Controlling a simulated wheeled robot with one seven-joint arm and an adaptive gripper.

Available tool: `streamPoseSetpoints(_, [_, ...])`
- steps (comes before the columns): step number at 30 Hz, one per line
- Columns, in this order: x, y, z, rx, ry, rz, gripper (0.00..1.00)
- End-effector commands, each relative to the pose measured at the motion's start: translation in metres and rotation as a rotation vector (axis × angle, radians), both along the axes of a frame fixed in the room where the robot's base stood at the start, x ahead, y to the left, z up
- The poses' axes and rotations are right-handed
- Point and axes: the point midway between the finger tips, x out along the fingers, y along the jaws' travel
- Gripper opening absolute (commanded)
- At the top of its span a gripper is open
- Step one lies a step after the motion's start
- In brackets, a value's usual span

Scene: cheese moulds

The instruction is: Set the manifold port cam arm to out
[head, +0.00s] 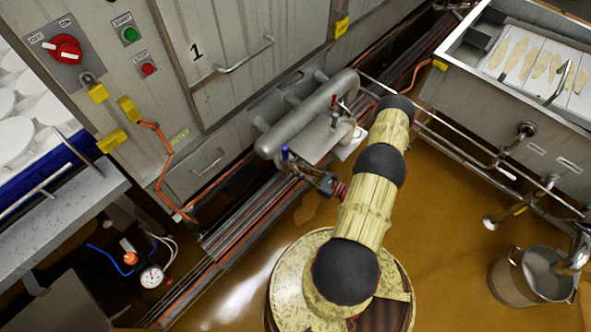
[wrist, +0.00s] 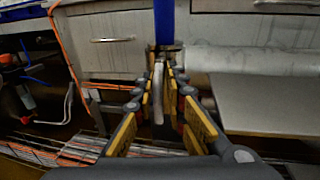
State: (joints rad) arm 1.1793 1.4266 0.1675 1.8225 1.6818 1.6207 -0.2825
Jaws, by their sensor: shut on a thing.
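The manifold (head: 305,118) is a thick grey pipe in front of the cabinet, and its pale cylinder also shows in the wrist view (wrist: 245,58). A lever with a blue grip (head: 285,153), apparently the port cam arm, stands at its near left end. In the wrist view the blue grip (wrist: 164,22) rises upright beyond the fingertips, above a slim metal stem (wrist: 158,92). My gripper (wrist: 161,62) is shut on this lever, with yellow-padded fingers on both sides. In the head view my gripper (head: 302,170) is small and its fingertips are hard to make out.
A red-tipped lever (head: 333,101) stands farther along the manifold. The cabinet (head: 225,45) is behind, with orange cable along it. A steel vat (head: 500,105) is at right, a bucket (head: 525,275) at lower right, a worktop (head: 60,215) at left. Brown floor is open at right.

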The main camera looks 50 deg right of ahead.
Motion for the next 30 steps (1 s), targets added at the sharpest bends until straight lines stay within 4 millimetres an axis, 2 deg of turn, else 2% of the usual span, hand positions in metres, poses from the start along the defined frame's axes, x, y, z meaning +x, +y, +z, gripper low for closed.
streamPoseSetpoints(1, [-0.002, 0.006, -0.002, 0.009, 0.004, 0.008, 0.00])
streamPoseSetpoints(17, [-0.004, 0.010, 0.000, 0.012, 0.035, 0.010, 0.00])
streamPoseSetpoints(23, [-0.006, 0.010, 0.006, 0.003, 0.127, 0.012, 0.00])
streamPoseSetpoints(30, [-0.009, 0.010, 0.015, -0.013, 0.322, 0.014, 0.00])
